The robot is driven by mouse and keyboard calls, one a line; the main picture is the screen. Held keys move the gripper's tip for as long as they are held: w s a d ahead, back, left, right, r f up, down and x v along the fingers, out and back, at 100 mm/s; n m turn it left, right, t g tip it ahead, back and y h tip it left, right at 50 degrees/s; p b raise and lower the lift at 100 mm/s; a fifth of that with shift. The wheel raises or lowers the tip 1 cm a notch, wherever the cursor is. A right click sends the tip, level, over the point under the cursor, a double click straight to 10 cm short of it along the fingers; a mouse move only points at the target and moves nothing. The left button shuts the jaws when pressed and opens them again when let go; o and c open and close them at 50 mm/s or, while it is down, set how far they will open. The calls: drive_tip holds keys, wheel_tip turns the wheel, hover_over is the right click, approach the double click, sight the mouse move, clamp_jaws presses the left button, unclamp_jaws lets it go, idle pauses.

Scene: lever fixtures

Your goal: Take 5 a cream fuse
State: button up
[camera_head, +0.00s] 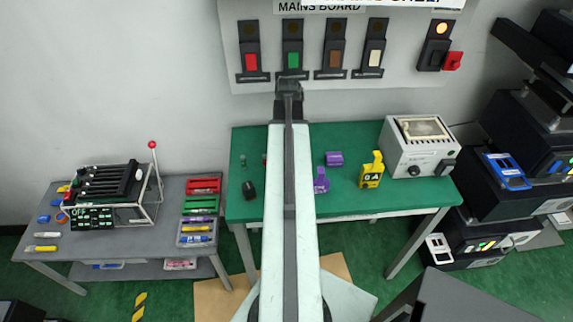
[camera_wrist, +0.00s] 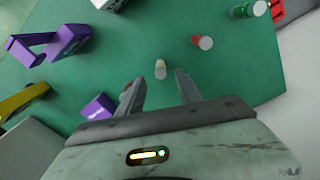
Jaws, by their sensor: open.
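In the wrist view, a small cream fuse (camera_wrist: 160,69) stands on the green bench, just beyond and between the tips of my gripper (camera_wrist: 157,84). The jaws are apart and nothing is between them. In the head view, my arm covers the middle of the green bench, and I cannot make out the loose cream fuse there. The mains board (camera_head: 340,35) on the wall has several dark holders, one with a cream block (camera_head: 374,58).
A red-sided fuse (camera_wrist: 203,42) and a green fuse (camera_wrist: 248,9) stand near the cream one. Purple pieces (camera_wrist: 97,108) and a yellow piece (camera_wrist: 22,102) lie to the left. A white box device (camera_head: 418,145) stands at the bench's right end.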

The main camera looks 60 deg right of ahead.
wheel_tip(320, 180, down, 4)
drive_tip(key=b, duration=0.2)
drive_tip(key=shift+a+b, duration=0.15)
drive_tip(key=shift+b, duration=0.25)
drive_tip(key=shift+r, duration=0.15)
clamp_jaws()
drive_tip(key=shift+r, duration=0.1)
